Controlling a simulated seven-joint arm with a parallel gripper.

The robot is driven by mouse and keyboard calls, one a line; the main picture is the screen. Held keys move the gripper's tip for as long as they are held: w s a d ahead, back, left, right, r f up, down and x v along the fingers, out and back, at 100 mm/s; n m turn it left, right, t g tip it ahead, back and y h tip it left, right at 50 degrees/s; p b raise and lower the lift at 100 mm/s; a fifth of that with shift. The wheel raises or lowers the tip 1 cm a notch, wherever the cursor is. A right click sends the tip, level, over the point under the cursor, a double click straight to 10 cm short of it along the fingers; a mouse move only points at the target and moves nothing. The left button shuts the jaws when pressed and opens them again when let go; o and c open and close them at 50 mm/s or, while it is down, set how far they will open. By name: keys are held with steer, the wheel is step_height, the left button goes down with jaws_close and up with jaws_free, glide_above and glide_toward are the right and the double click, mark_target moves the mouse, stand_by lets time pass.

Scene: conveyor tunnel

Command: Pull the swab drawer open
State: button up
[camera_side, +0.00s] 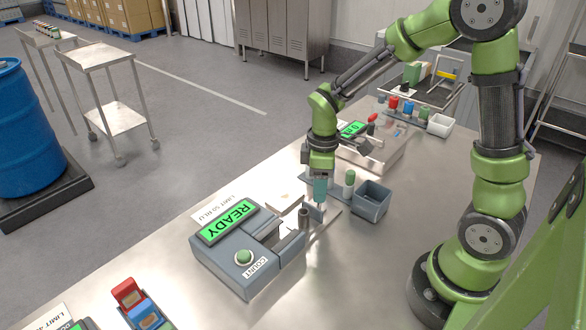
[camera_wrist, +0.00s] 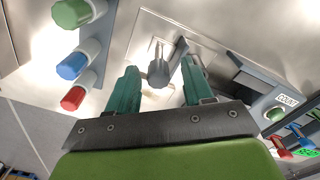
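The grey swab reader (camera_side: 245,250) stands on the steel bench, with a green READY display and a green button. The swab drawer (camera_side: 292,242) is on its right side, with a dark upright post-like handle (camera_side: 303,217). How far the drawer stands out is hard to tell. My gripper (camera_side: 319,205) points down just right of the handle. In the wrist view, my gripper's (camera_wrist: 160,72) teal fingers are apart, with the grey round-topped handle (camera_wrist: 158,74) showing between them. Gaps show on both sides, so nothing is gripped.
A green-capped vial (camera_side: 349,183) and an open grey bin (camera_side: 371,201) stand close to the right of my gripper. In the wrist view, green, blue and red caps (camera_wrist: 73,65) line the left side. A second instrument (camera_side: 375,145) lies behind.

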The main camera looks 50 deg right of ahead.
step_height(320, 180, up, 17)
stand_by(0.7)
steer(key=s+a+m+t+y, duration=0.2)
steer(key=s+a+m+t, duration=0.3)
steer(key=s+m, duration=0.5)
steer(key=shift+r+m+t, duration=0.15)
steer(key=shift+m+t, duration=0.25)
steer(key=shift+t, duration=0.7)
